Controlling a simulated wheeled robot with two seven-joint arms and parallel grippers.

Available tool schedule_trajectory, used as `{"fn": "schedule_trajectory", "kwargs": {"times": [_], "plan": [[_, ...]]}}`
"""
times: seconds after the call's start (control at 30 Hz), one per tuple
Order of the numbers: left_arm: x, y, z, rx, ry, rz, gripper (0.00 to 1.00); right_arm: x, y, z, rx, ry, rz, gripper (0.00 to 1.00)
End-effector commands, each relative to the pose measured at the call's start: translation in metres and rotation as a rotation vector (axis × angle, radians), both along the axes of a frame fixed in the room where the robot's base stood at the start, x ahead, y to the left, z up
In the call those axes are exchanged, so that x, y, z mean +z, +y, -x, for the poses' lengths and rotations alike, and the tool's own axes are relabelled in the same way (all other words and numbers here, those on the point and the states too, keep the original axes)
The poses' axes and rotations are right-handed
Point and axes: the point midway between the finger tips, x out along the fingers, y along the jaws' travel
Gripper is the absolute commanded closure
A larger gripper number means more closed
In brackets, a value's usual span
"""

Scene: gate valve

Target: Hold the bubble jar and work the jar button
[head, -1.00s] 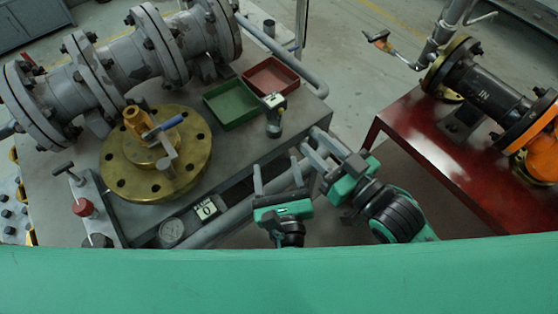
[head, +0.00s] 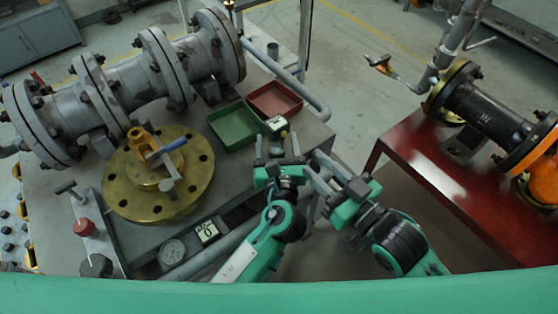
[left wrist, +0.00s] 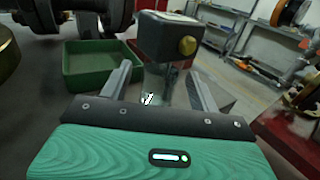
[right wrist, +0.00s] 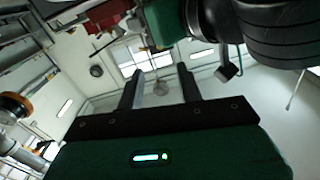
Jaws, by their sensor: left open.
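The bubble jar stands upright on the grey bench, with a dark head (left wrist: 168,36), a yellow round button (left wrist: 188,45) and a clear lower body (left wrist: 157,85). In the head view its pale top (head: 276,124) shows beside the green tray. My left gripper (head: 277,148) is open at the jar. In the left wrist view its fingers (left wrist: 158,80) stand on either side of the clear body, with visible gaps. My right gripper (head: 312,166) is open and empty, right of the left gripper, near the bench edge. The right wrist view shows its fingers (right wrist: 158,75) apart and no jar.
A brass flange (head: 175,200) and grey pipework (head: 130,80) fill the left of the bench. A red table (head: 420,150) stands at right.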

Motion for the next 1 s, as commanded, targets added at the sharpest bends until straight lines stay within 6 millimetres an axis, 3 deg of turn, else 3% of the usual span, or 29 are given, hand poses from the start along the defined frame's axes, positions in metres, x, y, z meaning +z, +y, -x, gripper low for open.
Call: {"fn": "schedule_trajectory", "kwargs": {"times": [0.2, 0.57, 0.83, 0.87, 1.0], "plan": [[0.0, 0.002, -0.022, 0.001, -0.001, 0.0, 0.38, 0.0, 0.0, 0.0, 0.0, 0.0, 0.0, 0.64], [0.0, 0.002, -0.026, 0.0, 0.0, 0.001, 0.38, 0.0, 0.0, 0.0, 0.0, 0.0, 0.0, 0.64], [0.0, 0.002, -0.026, 0.0, 0.0, 0.001, 0.91, 0.0, 0.0, 0.0, 0.0, 0.0, 0.0, 0.64], [0.0, 0.002, -0.026, 0.0, 0.0, 0.0, 0.93, 0.0, 0.0, 0.0, 0.0, 0.0, 0.0, 0.66], [0.0, 0.002, -0.026, 0.0, 0.0, 0.0, 0.93, 0.0, 0.0, 0.0, 0.0, 0.0, 0.0, 0.93]]}}
